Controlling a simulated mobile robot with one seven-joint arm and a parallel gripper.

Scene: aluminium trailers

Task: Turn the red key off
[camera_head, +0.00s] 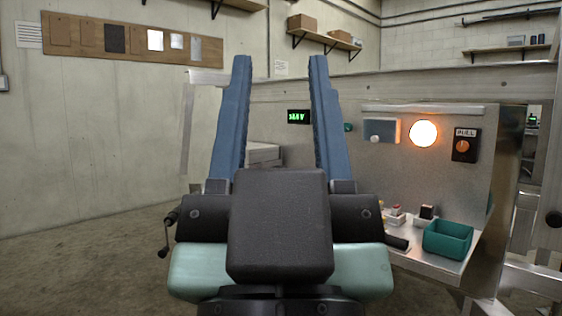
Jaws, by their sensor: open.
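My gripper (280,62) fills the middle of the view, with two blue fingers pointing up and well apart, nothing between them. The aluminium panel (390,165) stands behind and right of it. On the panel are a glowing round lamp (423,133), a grey box with a small knob (381,131), and a black plate labelled "PULL" with an orange-brown round knob (462,146). I cannot make out a red key for certain. A green-lit display (299,116) shows between the fingers, near the right one. My gripper's body hides the lower middle.
A metal shelf (430,262) below the panel holds a teal bin (447,240) and small items, close to the right of my gripper. A dark post edge (503,165) bounds the panel's right. The concrete floor (80,260) is clear at left.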

